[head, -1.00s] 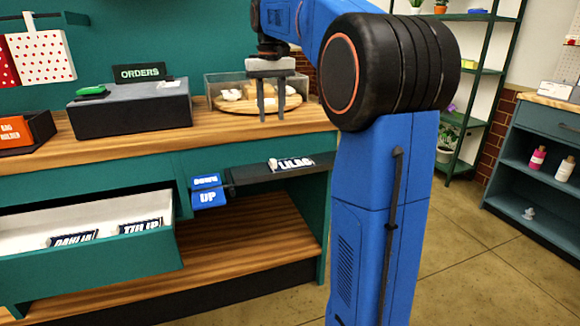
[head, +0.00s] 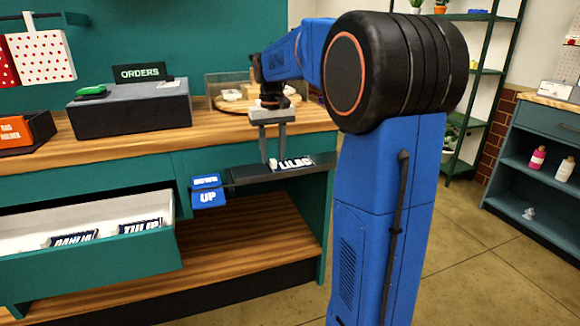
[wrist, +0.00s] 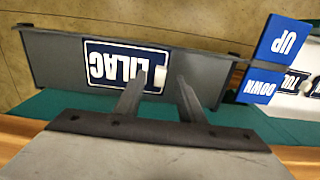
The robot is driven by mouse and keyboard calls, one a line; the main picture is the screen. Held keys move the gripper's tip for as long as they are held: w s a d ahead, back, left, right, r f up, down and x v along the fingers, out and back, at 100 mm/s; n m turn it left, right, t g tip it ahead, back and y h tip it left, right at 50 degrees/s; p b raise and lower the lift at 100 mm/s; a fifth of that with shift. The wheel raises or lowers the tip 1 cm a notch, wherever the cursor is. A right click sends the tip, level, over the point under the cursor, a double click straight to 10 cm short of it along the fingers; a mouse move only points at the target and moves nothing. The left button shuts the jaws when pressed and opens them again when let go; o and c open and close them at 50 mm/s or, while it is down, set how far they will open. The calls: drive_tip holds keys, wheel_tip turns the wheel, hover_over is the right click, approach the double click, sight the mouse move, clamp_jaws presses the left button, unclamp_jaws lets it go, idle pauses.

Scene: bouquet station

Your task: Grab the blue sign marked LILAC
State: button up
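The dark blue sign marked LILAC (head: 296,163) lies on a dark shelf (head: 245,175) that juts from the counter front. In the wrist view the sign (wrist: 112,63) lies face up on the shelf (wrist: 50,62), its lettering upside down. My gripper (head: 272,160) is above the shelf, at the sign's left end in the head view.
Blue DOWN (head: 206,181) and UP (head: 208,197) blocks sit left of the shelf. An open white drawer (head: 80,235) holds signs marked DAHLIA and TULIP. The wooden counter edge (head: 225,137) is close above and behind the shelf.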

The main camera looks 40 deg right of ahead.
drive_tip(key=shift+f, duration=0.95)
clamp_jaws()
drive_tip(key=shift+r, duration=0.1)
